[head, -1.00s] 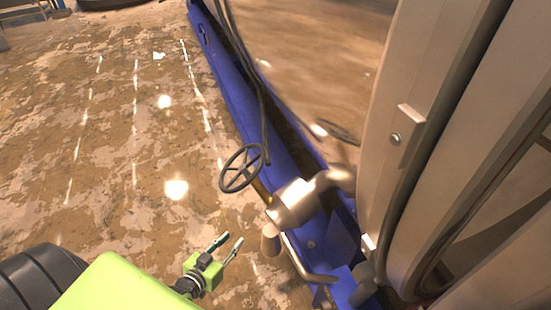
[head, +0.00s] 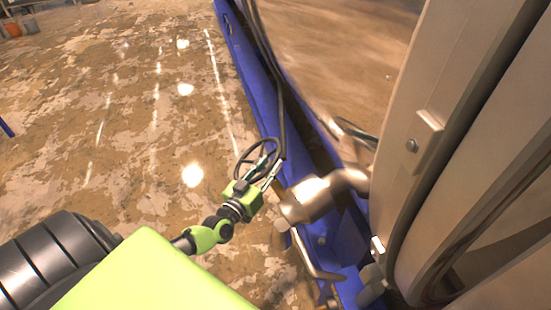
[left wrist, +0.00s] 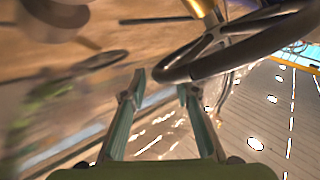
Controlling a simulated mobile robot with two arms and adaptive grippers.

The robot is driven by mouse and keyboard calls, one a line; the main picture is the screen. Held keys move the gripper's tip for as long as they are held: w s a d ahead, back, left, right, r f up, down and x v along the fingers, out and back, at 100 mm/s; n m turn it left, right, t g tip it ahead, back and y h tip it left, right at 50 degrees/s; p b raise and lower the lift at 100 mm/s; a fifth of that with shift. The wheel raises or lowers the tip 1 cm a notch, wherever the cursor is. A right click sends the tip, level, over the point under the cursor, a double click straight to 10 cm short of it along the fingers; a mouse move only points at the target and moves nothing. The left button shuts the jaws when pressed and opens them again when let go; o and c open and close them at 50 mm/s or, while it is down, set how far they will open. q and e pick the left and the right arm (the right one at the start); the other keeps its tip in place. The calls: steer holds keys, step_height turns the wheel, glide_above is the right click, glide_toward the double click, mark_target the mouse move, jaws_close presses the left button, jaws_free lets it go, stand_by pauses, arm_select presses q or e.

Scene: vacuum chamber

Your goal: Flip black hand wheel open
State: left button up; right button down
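The black hand wheel (head: 246,150) is a spoked ring on the side of the metal valve (head: 312,196), beside the blue frame. My left gripper (head: 271,161) is at the wheel, its fingers overlapping the wheel in the head view. In the left wrist view the two fingers (left wrist: 163,86) are apart, and the wheel's dark rim (left wrist: 250,48) crosses at their tips. Part of the rim lies between or just beyond the tips; I cannot tell whether they touch it. A brass stem (left wrist: 203,8) shows behind the spokes. My right gripper is not in view.
The blue frame (head: 262,95) runs along the grey chamber (head: 415,120) on the right. A bent metal pipe (head: 312,258) and a dark cable (head: 277,80) are close to the wheel. The worn brown floor (head: 120,150) to the left is open.

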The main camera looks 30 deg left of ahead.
mark_target(278, 155)
arm_select(q)
steer(key=shift+w+a, duration=0.1)
steer(key=shift+w, duration=1.85)
